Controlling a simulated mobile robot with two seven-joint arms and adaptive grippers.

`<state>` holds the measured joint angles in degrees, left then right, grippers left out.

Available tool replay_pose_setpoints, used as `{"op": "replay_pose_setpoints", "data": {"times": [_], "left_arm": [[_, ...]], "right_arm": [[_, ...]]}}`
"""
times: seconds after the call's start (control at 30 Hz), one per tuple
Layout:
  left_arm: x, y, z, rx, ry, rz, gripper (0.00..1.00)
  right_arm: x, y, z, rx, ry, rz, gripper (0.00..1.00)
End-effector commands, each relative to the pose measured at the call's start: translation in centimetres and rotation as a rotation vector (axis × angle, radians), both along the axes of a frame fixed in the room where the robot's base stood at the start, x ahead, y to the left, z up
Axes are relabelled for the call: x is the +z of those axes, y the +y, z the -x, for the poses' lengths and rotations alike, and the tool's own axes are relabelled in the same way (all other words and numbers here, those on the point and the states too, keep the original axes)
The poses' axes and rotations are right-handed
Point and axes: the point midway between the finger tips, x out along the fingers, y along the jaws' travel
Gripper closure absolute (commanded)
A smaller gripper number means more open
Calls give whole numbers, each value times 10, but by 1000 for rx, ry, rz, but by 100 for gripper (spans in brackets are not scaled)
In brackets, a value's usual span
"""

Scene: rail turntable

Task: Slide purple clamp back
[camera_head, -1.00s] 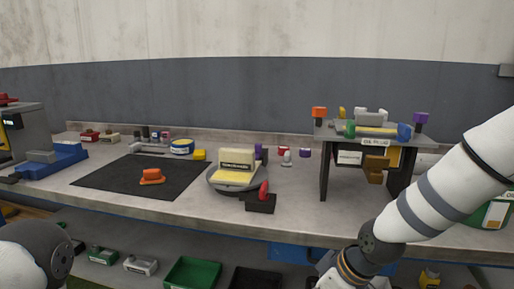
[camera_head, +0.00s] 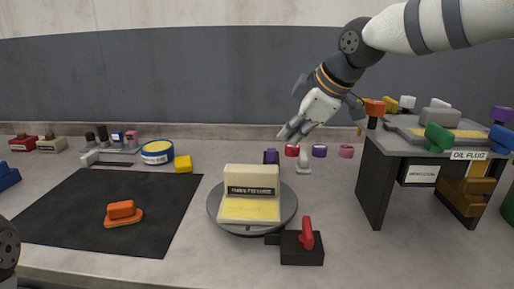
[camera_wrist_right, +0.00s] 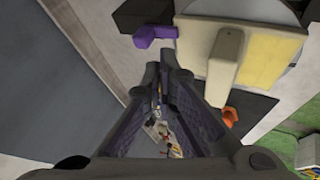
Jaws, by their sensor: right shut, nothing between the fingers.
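The purple clamp (camera_head: 271,156) stands at the back right edge of the round grey turntable (camera_head: 291,209), partly hidden behind the cream block. In the right wrist view the purple clamp (camera_wrist_right: 155,36) lies just beyond my fingertips, beside a black block. My right gripper (camera_head: 287,134) is shut and empty, above and behind the turntable, close to the clamp in the picture; I see no contact. Its fingers also show in the right wrist view (camera_wrist_right: 160,78).
The turntable carries a cream block (camera_head: 251,179) on a yellow plate. A black block with a red lever (camera_head: 306,233) sits at its front right. A grey stand (camera_head: 372,190) is at right. A black mat (camera_head: 70,205) with an orange piece (camera_head: 123,213) lies left.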

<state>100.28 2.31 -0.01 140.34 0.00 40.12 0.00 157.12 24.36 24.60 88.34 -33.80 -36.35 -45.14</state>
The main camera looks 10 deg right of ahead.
Motion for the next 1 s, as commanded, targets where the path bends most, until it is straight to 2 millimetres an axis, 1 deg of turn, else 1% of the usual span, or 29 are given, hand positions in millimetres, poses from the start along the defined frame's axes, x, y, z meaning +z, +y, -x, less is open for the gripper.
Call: {"op": "replay_pose_setpoints", "data": {"times": [0.37,0.47,0.7,0.8,0.9,1.0], "left_arm": [[0,0,1,-1,3,0,34],[-2,0,3,-1,10,1,34],[-12,0,13,0,50,0,34],[-15,0,17,0,62,1,34],[-17,0,19,-1,70,0,34],[-17,0,20,-1,73,0,34]], "right_arm": [[-1,0,-1,-1,0,-1,100],[-11,3,-6,-1,5,-1,100],[-55,14,-34,0,10,1,100],[-68,18,-43,-1,8,-1,100],[-77,21,-50,-1,6,-1,100],[-80,23,-54,-1,1,-1,100]]}}
